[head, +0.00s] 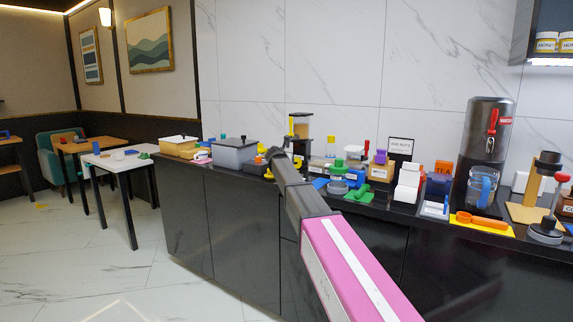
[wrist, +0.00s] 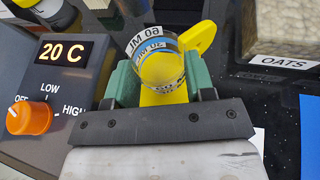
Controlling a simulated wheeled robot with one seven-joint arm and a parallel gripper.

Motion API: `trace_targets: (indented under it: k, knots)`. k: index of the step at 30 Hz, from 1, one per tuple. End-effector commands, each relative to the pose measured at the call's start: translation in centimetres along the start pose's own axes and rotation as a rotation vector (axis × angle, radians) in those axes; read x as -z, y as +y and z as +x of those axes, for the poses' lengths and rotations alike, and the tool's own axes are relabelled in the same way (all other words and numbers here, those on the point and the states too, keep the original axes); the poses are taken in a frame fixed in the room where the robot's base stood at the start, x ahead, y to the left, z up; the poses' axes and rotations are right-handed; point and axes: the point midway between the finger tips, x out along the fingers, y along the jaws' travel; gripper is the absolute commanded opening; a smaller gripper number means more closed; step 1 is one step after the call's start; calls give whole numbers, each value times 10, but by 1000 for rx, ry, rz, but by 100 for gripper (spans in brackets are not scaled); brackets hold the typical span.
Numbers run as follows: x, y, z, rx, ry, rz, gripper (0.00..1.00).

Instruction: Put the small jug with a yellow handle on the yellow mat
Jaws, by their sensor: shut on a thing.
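In the wrist view, the small clear jug (wrist: 157,62) with a "60 ML" label is between the green fingertips of my gripper (wrist: 155,82), which is shut on it. Its yellow handle (wrist: 203,38) points up and to the right. Yellow also shows through and below the jug; I cannot tell whether it is part of the jug or something beneath. In the head view, my gripper is at the far end of my arm over the counter, mostly hidden by the arm. A yellow mat (head: 497,231) lies at the counter's right front, with an orange scoop on it.
A heater panel (wrist: 62,60) with an orange knob is left of my gripper in the wrist view; an OATS container (wrist: 285,40) is at right. The black counter is crowded. A jug with a blue handle (head: 483,190) stands behind the yellow mat, near a tall urn (head: 488,135).

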Motion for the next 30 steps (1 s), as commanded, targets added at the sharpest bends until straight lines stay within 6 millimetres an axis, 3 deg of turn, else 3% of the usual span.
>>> trace_targets:
  k: [3,13,14,15,16,30]
  knots:
    - [9,0,3,0,0,-1,24]
    - [11,0,4,0,0,0,24]
    - [11,0,4,0,0,0,59]
    - [10,0,4,0,0,0,72]
    - [10,0,4,0,0,0,75]
    - [8,0,-5,-1,-1,0,75]
